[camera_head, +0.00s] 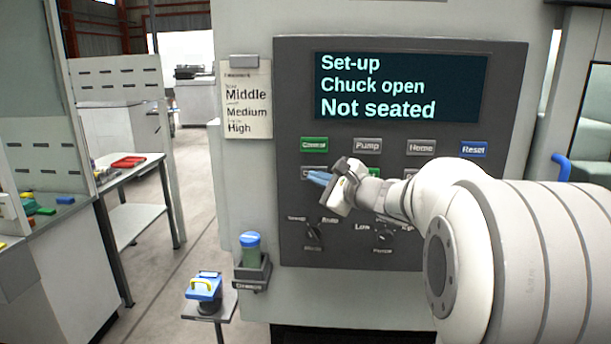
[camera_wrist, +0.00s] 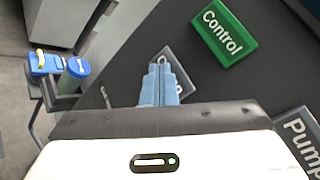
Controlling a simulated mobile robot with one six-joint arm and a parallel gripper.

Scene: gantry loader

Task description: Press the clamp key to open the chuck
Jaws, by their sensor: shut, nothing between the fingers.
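The grey clamp key (camera_head: 308,171) sits below the green Control key on the dark panel (camera_head: 290,215), mostly hidden by my fingers. In the wrist view the grey key (camera_wrist: 181,62) shows behind the fingertips, its label partly covered. My gripper (camera_head: 318,178) is shut and empty, its blue fingertips at this key. I cannot tell whether they touch it. The screen (camera_head: 400,88) reads "Set-up", "Chuck open", "Not seated". The chuck itself is not in view.
Green Control (camera_head: 314,145), Pump (camera_head: 367,146), Home (camera_head: 421,146) and blue Reset (camera_head: 473,149) keys line the row above. Rotary knobs (camera_head: 313,229) sit below. A holder (camera_head: 252,272) with a blue-capped green container and a small stand (camera_head: 209,300) are lower left.

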